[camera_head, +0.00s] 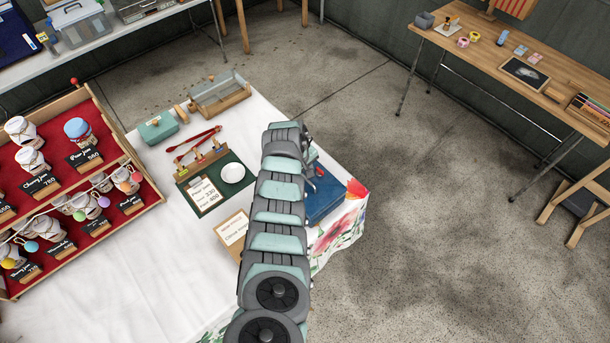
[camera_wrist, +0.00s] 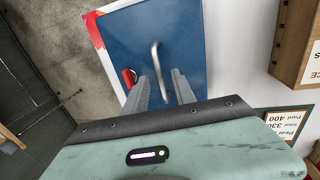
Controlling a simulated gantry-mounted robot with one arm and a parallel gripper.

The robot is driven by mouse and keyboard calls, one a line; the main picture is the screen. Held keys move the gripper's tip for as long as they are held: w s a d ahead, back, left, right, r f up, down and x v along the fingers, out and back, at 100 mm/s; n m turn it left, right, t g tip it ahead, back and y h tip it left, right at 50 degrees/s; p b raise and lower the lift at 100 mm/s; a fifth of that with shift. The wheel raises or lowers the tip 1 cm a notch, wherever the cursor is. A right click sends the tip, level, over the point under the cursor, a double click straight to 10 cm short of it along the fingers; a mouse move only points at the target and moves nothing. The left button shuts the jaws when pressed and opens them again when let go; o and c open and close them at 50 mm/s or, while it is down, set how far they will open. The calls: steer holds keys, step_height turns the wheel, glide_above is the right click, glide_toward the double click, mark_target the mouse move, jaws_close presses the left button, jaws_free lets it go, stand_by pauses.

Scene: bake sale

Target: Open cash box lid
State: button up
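The cash box is a blue box (camera_head: 326,196) near the right edge of the white table in the head view, partly hidden by my arm. In the wrist view its blue top (camera_wrist: 187,38) fills the upper middle, with a curved silver handle (camera_wrist: 157,62) on it. The lid looks shut. My gripper (camera_wrist: 160,74) is open, its two grey fingers apart on either side of the handle's lower end. I cannot tell whether they touch the handle or the lid. A round red part (camera_wrist: 128,77) shows beside the left finger.
A wooden box (camera_wrist: 297,42) stands beside the cash box in the wrist view. A dark green board with price cards (camera_head: 210,203) and a white dish (camera_head: 233,172) lie left of my arm. A red display stand (camera_head: 60,190) is further left.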

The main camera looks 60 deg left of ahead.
steer(key=shift+f, duration=0.1)
steer(key=shift+c, duration=0.3)
jaws_close()
stand_by(1.1)
